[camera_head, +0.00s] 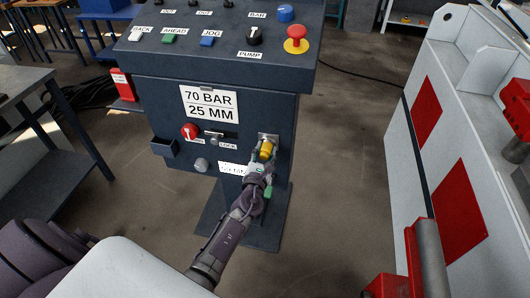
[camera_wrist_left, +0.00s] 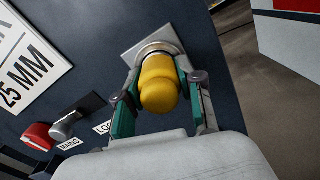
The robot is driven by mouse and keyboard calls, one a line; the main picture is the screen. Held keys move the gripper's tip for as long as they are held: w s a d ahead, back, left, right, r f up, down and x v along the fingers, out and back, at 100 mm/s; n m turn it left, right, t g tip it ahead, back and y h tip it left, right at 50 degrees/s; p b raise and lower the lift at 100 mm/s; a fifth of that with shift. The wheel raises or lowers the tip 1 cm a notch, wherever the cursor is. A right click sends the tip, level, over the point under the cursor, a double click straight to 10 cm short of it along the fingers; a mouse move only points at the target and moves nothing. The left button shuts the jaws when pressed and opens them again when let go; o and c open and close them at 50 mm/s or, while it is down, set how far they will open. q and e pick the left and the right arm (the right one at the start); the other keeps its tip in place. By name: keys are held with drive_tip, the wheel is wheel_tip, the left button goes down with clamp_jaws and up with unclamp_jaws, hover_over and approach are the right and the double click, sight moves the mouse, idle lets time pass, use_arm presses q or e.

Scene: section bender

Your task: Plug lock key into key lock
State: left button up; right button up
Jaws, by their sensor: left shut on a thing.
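The yellow lock key (camera_head: 266,149) is a thick, rounded piece at the right of the dark control cabinet's front. In the left wrist view the lock key (camera_wrist_left: 158,84) sits against a round metal ring, the key lock (camera_wrist_left: 157,49), on a square metal plate. Whether it is seated in the ring or only touching it cannot be told. My left gripper (camera_head: 261,158) is shut on the lock key. In the wrist view its green-padded fingers (camera_wrist_left: 157,95) are on both sides of it. My right gripper is not in view.
The control cabinet (camera_head: 170,120) carries a red mains knob (camera_head: 189,131), a LOCK label (camera_head: 228,146) and a round grey knob (camera_head: 202,165). A red emergency button (camera_head: 295,40) is on its top panel. A white machine (camera_head: 405,120) with red panels stands at the right. Open floor lies between.

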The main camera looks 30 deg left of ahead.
use_arm(q)
drive_tip(key=shift+w, duration=0.2)
drive_tip(key=o, duration=1.3)
drive_tip(key=shift+a, duration=0.1)
drive_tip(key=shift+c, duration=0.2)
drive_tip(key=v, duration=1.2)
